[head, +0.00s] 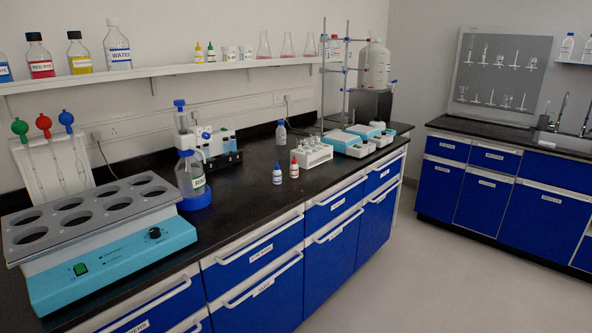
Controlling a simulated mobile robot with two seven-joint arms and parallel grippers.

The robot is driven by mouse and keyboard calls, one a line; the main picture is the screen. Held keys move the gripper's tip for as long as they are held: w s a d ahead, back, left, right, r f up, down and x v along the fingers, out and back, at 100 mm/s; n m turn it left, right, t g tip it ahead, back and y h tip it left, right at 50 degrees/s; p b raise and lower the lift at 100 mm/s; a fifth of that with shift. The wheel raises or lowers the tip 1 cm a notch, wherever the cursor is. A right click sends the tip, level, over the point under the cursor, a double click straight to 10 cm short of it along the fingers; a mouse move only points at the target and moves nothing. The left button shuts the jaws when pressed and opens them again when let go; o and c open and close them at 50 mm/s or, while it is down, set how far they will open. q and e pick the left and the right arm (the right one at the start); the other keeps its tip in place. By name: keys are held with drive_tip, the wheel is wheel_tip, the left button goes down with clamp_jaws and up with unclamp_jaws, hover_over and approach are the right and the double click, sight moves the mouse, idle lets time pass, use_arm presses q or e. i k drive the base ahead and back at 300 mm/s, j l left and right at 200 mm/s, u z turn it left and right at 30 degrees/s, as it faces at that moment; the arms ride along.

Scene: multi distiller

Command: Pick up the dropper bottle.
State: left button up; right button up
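Two small white dropper bottles stand upright on the black counter, near its front edge. One has a blue cap, the blue-capped dropper bottle (277,175). Just right of it is the red-capped dropper bottle (294,170). Two more small bottles like these stand on the wall shelf, a yellow-capped bottle (199,54) and a green-capped bottle (211,55). The frame does not show which one the task means. Neither of my grippers is in view.
Close behind the counter bottles is a white rack with tubes (314,158). A clear bottle (281,133) stands farther back. To the left are a bottle-top dispenser (190,175) and a turquoise water bath (110,262). Bare black counter (245,185) lies left of the dropper bottles.

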sight(294, 169)
drive_tip(key=i+l+z, duration=0.2)
drive_tip(key=z, duration=0.3)
drive_tip(key=i+z, duration=0.85)
drive_tip(key=i, duration=0.75)
drive_tip(key=i+l+u, duration=0.1)
drive_tip(key=i+u, duration=0.2)
drive_tip(key=i, duration=0.2)
drive_tip(key=i+l+u, duration=0.15)
drive_tip(key=i+u, duration=0.15)
drive_tip(key=i, duration=0.2)
drive_tip(key=i+u, duration=0.15)
drive_tip(key=u, duration=0.2)
drive_tip(key=i+l+u, duration=0.15)
drive_tip(key=u, duration=0.25)
drive_tip(key=i+l+u, duration=0.15)
drive_tip(key=u, duration=0.2)
drive_tip(key=i+l+u, duration=0.1)
drive_tip(key=u, duration=0.25)
drive_tip(key=i+l+u, duration=0.2)
drive_tip(key=u, duration=0.2)
drive_tip(key=i+l+u, duration=0.35)
drive_tip(key=k+j, duration=0.1)
